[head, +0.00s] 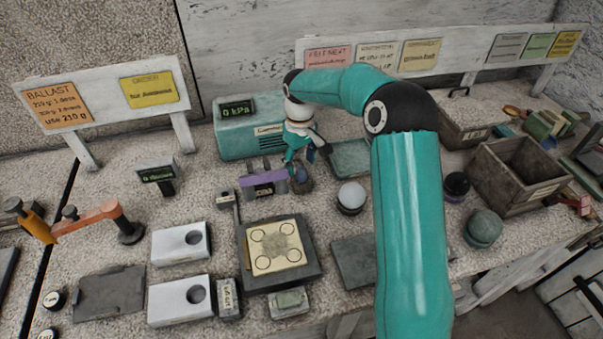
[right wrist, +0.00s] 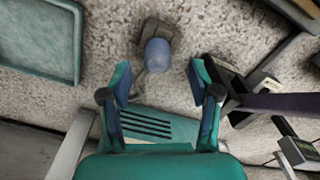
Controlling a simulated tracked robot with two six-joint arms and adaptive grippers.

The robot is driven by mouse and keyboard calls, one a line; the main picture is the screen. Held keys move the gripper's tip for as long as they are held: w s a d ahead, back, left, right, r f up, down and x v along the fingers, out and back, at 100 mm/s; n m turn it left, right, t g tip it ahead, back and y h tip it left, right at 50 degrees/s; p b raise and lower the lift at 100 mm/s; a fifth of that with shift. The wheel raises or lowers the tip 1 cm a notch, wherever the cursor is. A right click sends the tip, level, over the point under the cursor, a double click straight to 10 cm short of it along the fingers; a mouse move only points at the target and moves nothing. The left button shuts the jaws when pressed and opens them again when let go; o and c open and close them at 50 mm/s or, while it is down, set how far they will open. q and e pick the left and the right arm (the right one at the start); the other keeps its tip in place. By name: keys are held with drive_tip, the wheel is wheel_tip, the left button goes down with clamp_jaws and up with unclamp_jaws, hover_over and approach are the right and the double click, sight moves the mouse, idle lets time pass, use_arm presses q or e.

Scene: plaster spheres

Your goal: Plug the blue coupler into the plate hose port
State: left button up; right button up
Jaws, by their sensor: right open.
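The blue coupler (head: 301,174) sits on a small dark holder beside the purple bracket. In the right wrist view the blue coupler (right wrist: 157,55) rises from a grey-brown block, ahead of and between the fingers. My right gripper (head: 306,155) is open just above the coupler in the head view. In the right wrist view my right gripper (right wrist: 160,70) has its two fingers spread, with a gap on each side of the coupler. A cream plate (head: 276,247) with several ring marks lies on a dark base. I cannot make out its hose port. My left gripper is not in view.
A teal box (head: 240,142) with a 0 kPa display stands behind the coupler. The purple bracket (head: 262,182) is close on its left. A white sphere (head: 351,196) stands to the right. White blocks with holes (head: 179,243) lie left of the plate.

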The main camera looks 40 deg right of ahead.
sight(302, 169)
wheel_tip(302, 169, down, 4)
drive_tip(key=shift+s+d+f+p, duration=0.1)
drive_tip(key=shift+d+p, duration=0.05)
drive_tip(key=shift+p, duration=0.25)
drive_tip(key=c, duration=1.2)
drive_tip(key=shift+r, duration=0.25)
